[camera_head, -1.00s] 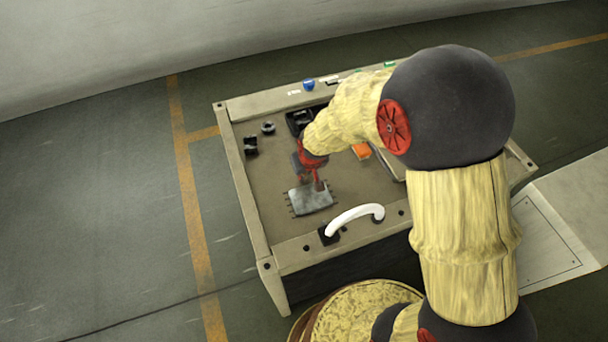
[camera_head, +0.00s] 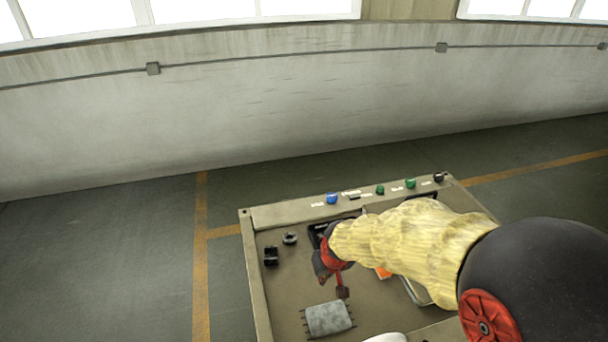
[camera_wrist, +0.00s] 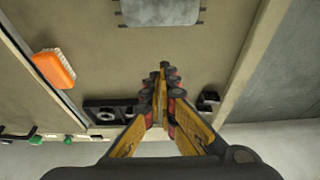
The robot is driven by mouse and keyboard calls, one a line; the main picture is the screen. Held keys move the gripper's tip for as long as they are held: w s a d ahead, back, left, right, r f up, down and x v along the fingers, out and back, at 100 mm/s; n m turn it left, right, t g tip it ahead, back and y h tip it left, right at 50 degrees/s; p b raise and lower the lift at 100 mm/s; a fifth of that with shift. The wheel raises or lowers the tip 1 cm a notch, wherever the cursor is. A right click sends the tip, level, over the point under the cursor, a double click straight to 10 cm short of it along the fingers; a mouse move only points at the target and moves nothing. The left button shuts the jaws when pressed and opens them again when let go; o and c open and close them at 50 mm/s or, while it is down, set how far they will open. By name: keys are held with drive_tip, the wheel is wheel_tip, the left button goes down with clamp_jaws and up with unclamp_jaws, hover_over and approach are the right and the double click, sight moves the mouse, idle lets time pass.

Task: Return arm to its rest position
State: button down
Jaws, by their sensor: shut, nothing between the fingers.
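My gripper (camera_head: 342,292) is above the work table, near the grey rectangular block (camera_head: 328,319), and nothing shows in it. In the wrist view my gripper (camera_wrist: 162,72) has its fingertips together, and the grey block (camera_wrist: 160,12) is at the top of the picture, apart from the fingers. My yellow-sleeved arm reaches in from the right and hides part of the table.
The table (camera_head: 258,290) has a raised back rail with a blue knob (camera_head: 332,198) and green knobs (camera_head: 410,183). A black ring (camera_head: 290,238) and a black block (camera_head: 271,256) stand at left. An orange brush (camera_wrist: 54,68) lies on it. Floor at left is clear.

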drive_tip(key=s+d+r+g, duration=0.2)
drive_tip(key=s, duration=0.6)
drive_tip(key=s+d+r+m+t, duration=0.1)
drive_tip(key=s+d+r, duration=0.3)
drive_tip(key=r, duration=0.6)
drive_tip(key=s+d+r+m+t, duration=0.1)
drive_tip(key=s+d+r, duration=0.3)
drive_tip(key=s+r, duration=0.5)
drive_tip(key=shift+s+r+t+h, duration=0.3)
drive_tip(key=shift+r+t+h, duration=0.15)
drive_tip(key=shift+t, duration=0.45)
drive_tip(key=c, duration=2.5)
unclamp_jaws()
